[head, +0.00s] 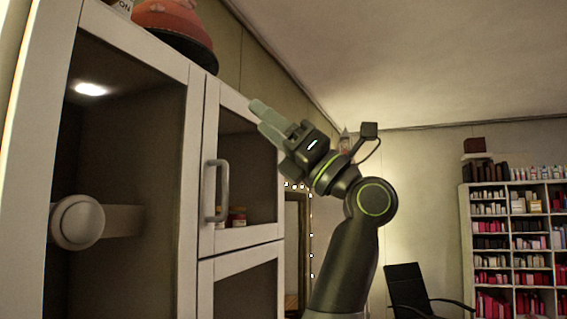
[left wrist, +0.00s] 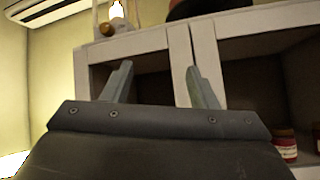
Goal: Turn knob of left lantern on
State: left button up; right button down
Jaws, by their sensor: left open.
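In the left wrist view, a lantern-like thing (left wrist: 118,14) with a bright glow stands on the cabinet top, cut off by the upper edge. A small round brass-coloured part (left wrist: 106,30), perhaps its knob, shows low on it. I cannot tell whether this is the left lantern. My left gripper (head: 259,109) is raised in front of the cabinet. In the left wrist view its fingers (left wrist: 159,67) are apart with nothing between them, below the cabinet's top edge and apart from the lantern. My right gripper is out of view.
The white cabinet (head: 193,150) has a grey handle (head: 217,192) and jars (head: 238,217) inside. A reddish dome-shaped thing (head: 172,20) on a dark base sits on top. A round beige thing (head: 78,222) shows at left. A bookshelf (head: 510,235) and chair (head: 408,288) stand farther right.

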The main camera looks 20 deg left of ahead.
pick_arm(q)
jog(key=w+f+m+t+y, duration=0.1)
jog(key=w+f+m, duration=0.1)
jog(key=w+f, duration=0.2)
jog(key=shift+w+f+b, duration=0.15)
jog(key=shift+w+b, duration=0.05)
jog(key=shift+b, duration=0.2)
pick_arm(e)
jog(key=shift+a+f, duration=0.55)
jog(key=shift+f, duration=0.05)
pick_arm(q)
jog(key=shift+d, duration=0.1)
jog(key=shift+d, duration=0.1)
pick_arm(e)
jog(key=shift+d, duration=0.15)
